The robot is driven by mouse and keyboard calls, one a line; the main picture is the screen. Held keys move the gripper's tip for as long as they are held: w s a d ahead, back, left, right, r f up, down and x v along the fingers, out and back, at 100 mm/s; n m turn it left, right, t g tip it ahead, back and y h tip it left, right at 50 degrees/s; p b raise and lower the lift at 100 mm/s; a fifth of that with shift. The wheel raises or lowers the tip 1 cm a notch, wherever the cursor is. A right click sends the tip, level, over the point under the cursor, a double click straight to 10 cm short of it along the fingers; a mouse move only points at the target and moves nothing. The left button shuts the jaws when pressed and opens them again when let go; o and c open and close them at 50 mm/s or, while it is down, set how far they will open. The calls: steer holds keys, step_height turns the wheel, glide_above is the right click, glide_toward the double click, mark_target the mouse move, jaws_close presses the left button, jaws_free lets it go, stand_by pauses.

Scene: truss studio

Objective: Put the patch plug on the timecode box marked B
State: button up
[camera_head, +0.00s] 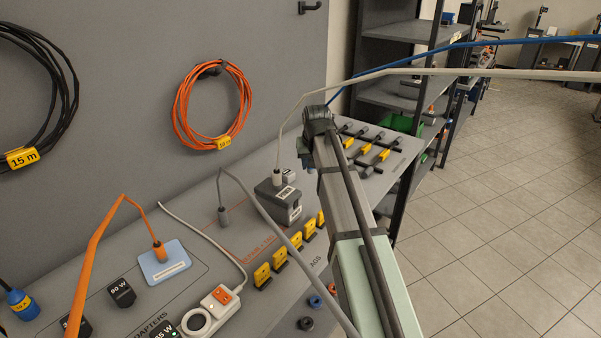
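A dark grey box (285,208) with a white label stands on the bench; I cannot read a letter on it. A pale plug (277,178) on a whitish cable stands on or just behind this box. A second grey plug (223,214) on a grey cable stands upright on the bench to the left. A blue cable (345,88) runs down behind my arm's end; its end is hidden. I cannot tell which plug is the patch plug. My gripper (307,161) is mostly hidden behind my arm, right of the box, so its fingers do not show clearly.
An orange plug (158,250) stands on a light blue plate (178,270). Yellow clips (263,275) line the bench in front of the box. A white power strip (212,306) lies at the front. Tools with yellow parts (365,150) lie at the back right.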

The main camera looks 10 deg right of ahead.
mark_target(283, 169)
steer(key=w+a+r+n, duration=0.1)
steer(key=w+a+r, duration=0.1)
steer(key=w, duration=0.3)
steer(key=w+a+r+n+y, duration=0.1)
steer(key=w+a+n, duration=0.1)
steer(key=w+a, duration=0.3)
steer(key=shift+w+r+n, duration=0.3)
steer(key=shift+w+r, duration=0.05)
steer(key=shift+w, duration=0.4)
steer(key=shift+s+a+n+y, duration=0.15)
steer(key=shift+n+y, duration=0.25)
steer(key=shift+f+g, duration=0.3)
steer(key=shift+f, duration=4.7)
steer(key=shift+f, duration=0.15)
steer(key=o, duration=1)
steer(key=shift+o, duration=0.2)
